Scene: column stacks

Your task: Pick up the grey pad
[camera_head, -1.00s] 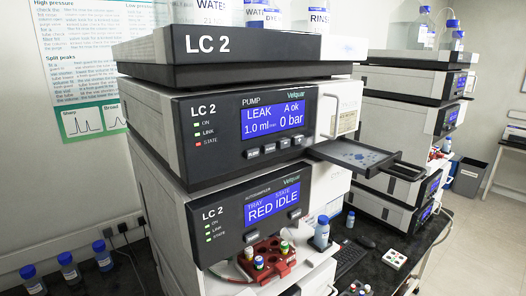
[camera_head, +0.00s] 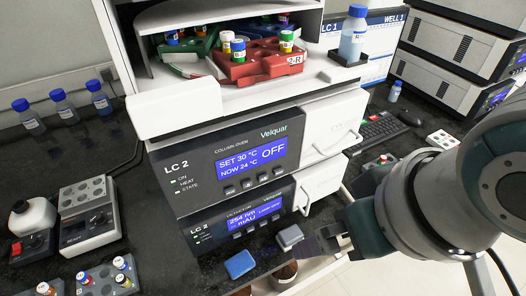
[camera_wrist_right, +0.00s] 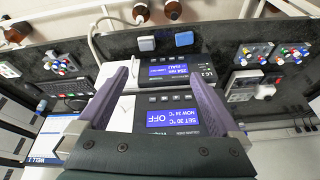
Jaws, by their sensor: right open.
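The grey pad (camera_head: 290,236) lies on the dark bench in front of the LC 2 detector, close to the bench's front edge. A blue pad (camera_head: 239,264) lies to its left, apart from it. In the right wrist view the grey pad (camera_wrist_right: 147,43) and the blue pad (camera_wrist_right: 184,38) show beyond the fingers. My right gripper (camera_head: 326,243) is just right of the grey pad in the head view. Its fingers (camera_wrist_right: 158,78) are spread and empty in the wrist view. My left gripper is not in view.
The LC 2 stack (camera_head: 232,165) stands right behind the pads. Brown bottles (camera_head: 286,273) sit below the bench edge. A vial rack (camera_head: 105,278) and a grey mixer (camera_head: 88,215) are at left. A keyboard (camera_head: 380,130) and white vial tray (camera_head: 442,138) are at right.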

